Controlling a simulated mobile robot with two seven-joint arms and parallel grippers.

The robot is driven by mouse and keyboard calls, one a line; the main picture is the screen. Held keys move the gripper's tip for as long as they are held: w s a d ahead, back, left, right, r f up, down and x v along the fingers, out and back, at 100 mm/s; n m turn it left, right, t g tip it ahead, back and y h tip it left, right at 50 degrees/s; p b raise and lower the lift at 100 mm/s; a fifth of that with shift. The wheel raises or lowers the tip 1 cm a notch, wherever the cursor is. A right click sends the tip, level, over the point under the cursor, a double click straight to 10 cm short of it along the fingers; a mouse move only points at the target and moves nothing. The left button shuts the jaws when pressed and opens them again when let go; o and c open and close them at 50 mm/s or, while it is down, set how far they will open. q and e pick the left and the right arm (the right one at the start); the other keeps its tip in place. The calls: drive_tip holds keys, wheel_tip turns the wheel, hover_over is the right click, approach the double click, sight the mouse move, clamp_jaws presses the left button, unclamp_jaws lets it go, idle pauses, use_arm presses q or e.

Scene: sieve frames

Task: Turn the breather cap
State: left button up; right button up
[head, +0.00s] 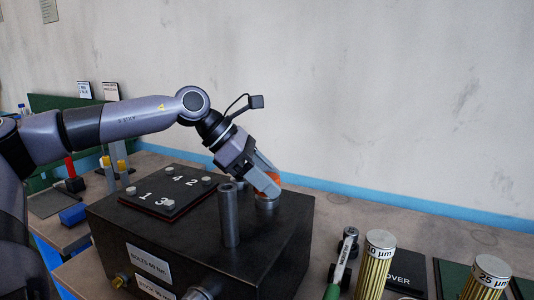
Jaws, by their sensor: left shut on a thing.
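The breather cap (266,184) is orange and sits on a short grey metal neck (267,201) on top of a dark box-shaped tank (290,218). My left gripper (267,182) comes down at a slant from the upper left and is shut on the cap. Its fingers hide part of the cap. I cannot tell how far the cap is turned. My right gripper is not in view.
A grey upright pipe (229,215) stands on the tank just left of the cap. A numbered dark plate (165,194) with bolts lies further left. Filter cartridges (376,262) and a green-handled tool (343,262) are at the right.

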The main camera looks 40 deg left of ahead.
use_arm(q)
drive_tip(key=m+g+h, duration=0.1)
drive_tip(key=m, duration=0.1)
drive_tip(key=shift+f+m+g, duration=0.1)
drive_tip(key=shift+m+g, duration=0.2)
drive_tip(key=shift+g, duration=0.1)
drive_tip(key=m+g+h+b, duration=0.1)
drive_tip(key=m+g, duration=0.1)
drive_tip(key=m, duration=0.1)
drive_tip(key=shift+f+m+g, duration=0.1)
drive_tip(key=shift+m+g, duration=0.9)
drive_tip(key=shift+m, duration=0.3)
drive_tip(key=m+g, duration=0.2)
drive_tip(key=shift+m, duration=0.3)
drive_tip(key=shift+m+g, duration=1)
drive_tip(key=shift+m, duration=0.2)
drive_tip(key=shift+m+g+y, duration=0.3)
drive_tip(key=shift+m+y, duration=0.1)
drive_tip(key=shift+m, duration=0.1)
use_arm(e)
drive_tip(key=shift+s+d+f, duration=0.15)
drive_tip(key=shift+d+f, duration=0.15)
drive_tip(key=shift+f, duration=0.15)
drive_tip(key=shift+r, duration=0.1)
